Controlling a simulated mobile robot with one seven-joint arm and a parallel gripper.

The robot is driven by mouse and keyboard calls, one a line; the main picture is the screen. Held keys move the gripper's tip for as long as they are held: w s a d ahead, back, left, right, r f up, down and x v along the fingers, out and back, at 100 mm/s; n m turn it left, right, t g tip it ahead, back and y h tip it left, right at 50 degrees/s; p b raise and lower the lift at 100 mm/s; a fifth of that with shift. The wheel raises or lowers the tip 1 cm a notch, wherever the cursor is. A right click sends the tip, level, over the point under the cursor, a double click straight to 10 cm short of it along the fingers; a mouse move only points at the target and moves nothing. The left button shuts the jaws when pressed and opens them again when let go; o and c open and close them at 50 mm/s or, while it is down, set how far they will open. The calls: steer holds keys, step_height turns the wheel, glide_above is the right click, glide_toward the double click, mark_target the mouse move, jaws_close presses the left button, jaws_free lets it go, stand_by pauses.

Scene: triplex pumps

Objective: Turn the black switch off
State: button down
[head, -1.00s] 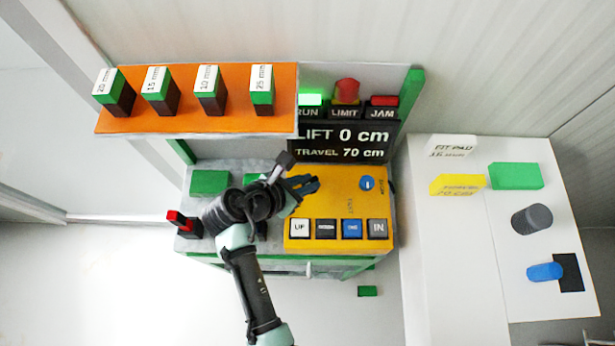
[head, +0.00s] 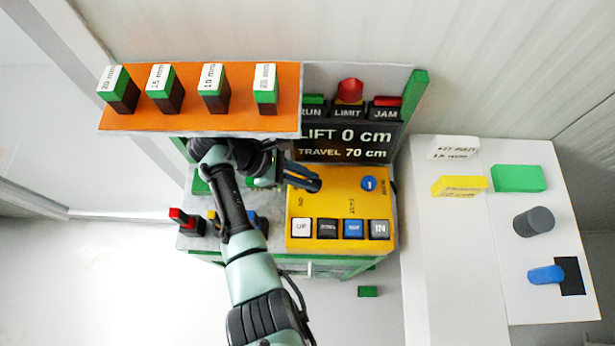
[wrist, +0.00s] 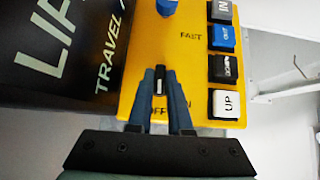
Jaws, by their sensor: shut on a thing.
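The black switch (wrist: 159,82) is on the yellow panel (wrist: 190,65), with a pale mark on its top. In the head view my gripper (head: 312,184) is over the left part of the yellow panel (head: 340,205) and hides the switch. Which way the switch points is hard to tell. The green RUN lamp (head: 312,101) looks dark.
A blue knob (head: 368,184) is at the panel's right. Several push buttons, including UP (head: 301,227), line its front edge. The orange shelf (head: 200,128) with green-and-black blocks stands above my arm. A display (head: 345,143) stands behind the panel. A white table (head: 470,250) is at the right.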

stand_by(0.4)
steer(key=c, duration=0.8)
jaws_free()
steer(key=shift+c, duration=0.2)
steer(key=shift+a+r, duration=0.25)
steer(key=shift+a, duration=0.05)
steer(key=b+v, duration=0.1)
steer(key=v, duration=0.1)
steer(key=shift+w+a, duration=0.1)
steer(key=shift+a, duration=0.3)
steer(key=a+b, duration=0.3)
steer(key=a, duration=0.8)
steer(key=shift+a, duration=0.2)
steer(key=shift+r, duration=0.1)
